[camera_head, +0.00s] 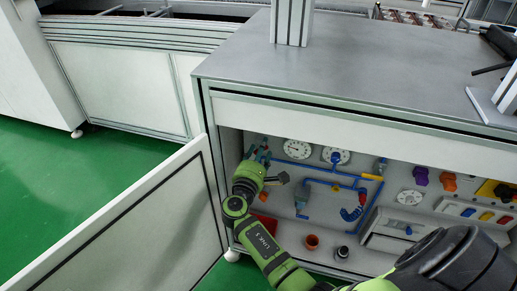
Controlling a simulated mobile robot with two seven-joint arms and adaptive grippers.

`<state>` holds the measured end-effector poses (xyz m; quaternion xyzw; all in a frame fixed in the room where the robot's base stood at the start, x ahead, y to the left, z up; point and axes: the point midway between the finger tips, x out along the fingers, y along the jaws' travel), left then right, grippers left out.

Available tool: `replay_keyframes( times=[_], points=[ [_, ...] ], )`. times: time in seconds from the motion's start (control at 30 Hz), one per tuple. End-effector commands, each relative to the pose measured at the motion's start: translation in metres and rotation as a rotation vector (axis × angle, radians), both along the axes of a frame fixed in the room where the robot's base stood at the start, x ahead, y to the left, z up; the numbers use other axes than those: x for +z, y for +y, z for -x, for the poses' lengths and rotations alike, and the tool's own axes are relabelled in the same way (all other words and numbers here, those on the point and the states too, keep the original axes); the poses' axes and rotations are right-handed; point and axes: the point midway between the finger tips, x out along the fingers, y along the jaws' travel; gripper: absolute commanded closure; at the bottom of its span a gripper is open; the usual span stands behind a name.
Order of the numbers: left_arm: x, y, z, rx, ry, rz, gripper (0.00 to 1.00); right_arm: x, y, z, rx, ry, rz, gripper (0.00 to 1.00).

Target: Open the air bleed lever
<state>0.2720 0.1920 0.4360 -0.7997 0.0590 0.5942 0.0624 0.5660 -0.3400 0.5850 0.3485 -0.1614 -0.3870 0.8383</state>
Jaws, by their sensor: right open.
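My right gripper (262,155) reaches inside the open cabinet, at its upper left, near the back panel. It is open, and its fingertips point up and away. I see nothing held in it. A panel of blue air pipes (347,183) runs to the right of the gripper. A small yellow handle (372,177) sits on the pipe at the right, and a blue handle (336,158) lies over a gauge. I cannot tell which part is the air bleed lever; something close to the fingers may be hidden by the gripper. My left gripper is out of view.
The cabinet door (150,225) stands open at the left. A round gauge (297,149) is right of the gripper. Purple knob (420,176) and orange knob (448,181) are further right. The worktop (350,75) is above.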

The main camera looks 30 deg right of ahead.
Motion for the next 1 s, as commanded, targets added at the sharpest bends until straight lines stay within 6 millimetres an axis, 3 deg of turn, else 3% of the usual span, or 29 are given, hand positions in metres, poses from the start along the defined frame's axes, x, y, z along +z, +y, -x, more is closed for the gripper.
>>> replay_keyframes(
  times=[0.13, 0.43, 0.47, 0.57, 0.9, 1.0],
  points=[
    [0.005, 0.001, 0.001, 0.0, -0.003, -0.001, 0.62, 0.0, -0.01, -0.009, 0.001, 0.0, 0.001, 0.52],
    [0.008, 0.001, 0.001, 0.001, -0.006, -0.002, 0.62, 0.0, -0.012, -0.011, 0.001, 0.001, -0.001, 0.52],
    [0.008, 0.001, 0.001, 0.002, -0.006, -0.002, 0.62, 0.0, -0.012, -0.011, 0.001, 0.001, -0.001, 0.6],
    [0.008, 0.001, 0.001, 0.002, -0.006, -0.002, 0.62, 0.0, -0.012, -0.011, 0.001, 0.0, -0.002, 1.0],
    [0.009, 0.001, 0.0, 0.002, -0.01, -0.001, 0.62, 0.001, -0.012, -0.011, 0.001, 0.013, 0.009, 1.0],
    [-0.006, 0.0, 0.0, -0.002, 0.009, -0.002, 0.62, 0.002, -0.011, -0.012, 0.002, 0.035, 0.029, 1.0]
  ],
)
